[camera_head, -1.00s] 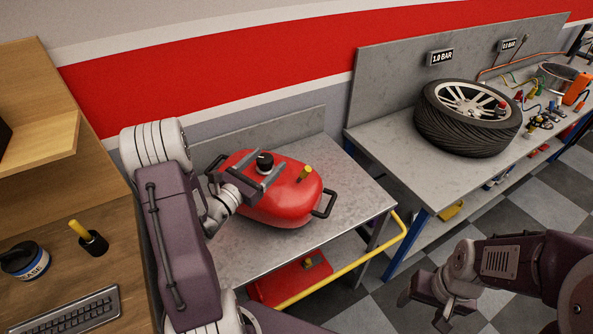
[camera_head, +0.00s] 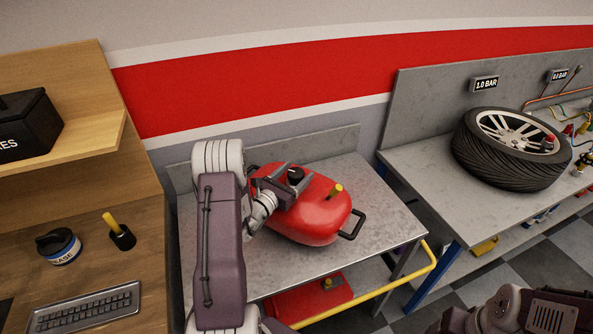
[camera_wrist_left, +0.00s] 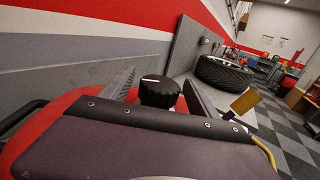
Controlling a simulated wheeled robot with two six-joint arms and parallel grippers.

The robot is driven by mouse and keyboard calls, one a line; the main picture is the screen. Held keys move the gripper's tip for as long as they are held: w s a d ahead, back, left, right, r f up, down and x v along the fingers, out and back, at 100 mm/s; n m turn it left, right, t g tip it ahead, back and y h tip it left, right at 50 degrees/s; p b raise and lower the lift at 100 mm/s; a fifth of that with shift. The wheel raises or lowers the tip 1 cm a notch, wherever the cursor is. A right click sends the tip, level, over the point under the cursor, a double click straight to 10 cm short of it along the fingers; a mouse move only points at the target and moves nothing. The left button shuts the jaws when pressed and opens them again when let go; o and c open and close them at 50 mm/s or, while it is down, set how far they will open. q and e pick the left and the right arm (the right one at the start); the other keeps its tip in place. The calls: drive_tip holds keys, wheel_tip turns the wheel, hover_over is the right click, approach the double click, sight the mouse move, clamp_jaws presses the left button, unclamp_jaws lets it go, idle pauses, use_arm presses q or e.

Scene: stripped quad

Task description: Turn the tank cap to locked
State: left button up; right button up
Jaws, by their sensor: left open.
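The red tank (camera_head: 312,218) lies on the metal bench, with a dark handle at its right end. The black tank cap (camera_head: 296,175) is a round knob on its top. In the left wrist view the ridged cap (camera_wrist_left: 158,94) shows a short white line on its top. My left gripper (camera_head: 299,172) is open, with one finger on each side of the cap. Gaps show between cap and fingers in the left wrist view (camera_wrist_left: 160,88). Any locked marking is not visible. My right arm is at the lower right edge, its gripper mostly cut off.
A yellow-topped stub (camera_head: 336,190) stands on the tank right of the cap. The bench (camera_head: 378,204) has free room at right and a yellow rail (camera_head: 390,291) in front. A tyre (camera_head: 508,150) lies on another bench. A wooden desk holds a keyboard (camera_head: 84,309).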

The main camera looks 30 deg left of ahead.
use_arm(q)
drive_tip(key=shift+w, duration=0.1)
drive_tip(key=c, duration=1.3)
drive_tip(key=shift+a+f+m+h+b, duration=0.1)
drive_tip(key=shift+m+h+b, duration=0.5)
drive_tip(key=shift+h+b, duration=0.3)
drive_tip(key=shift+c, duration=0.3)
drive_tip(key=shift+m+g+h, duration=0.3)
drive_tip(key=shift+m+h, duration=0.1)
drive_tip(key=shift+h, duration=0.3)
drive_tip(key=o, duration=1.4)
drive_tip(key=shift+c, duration=0.2)
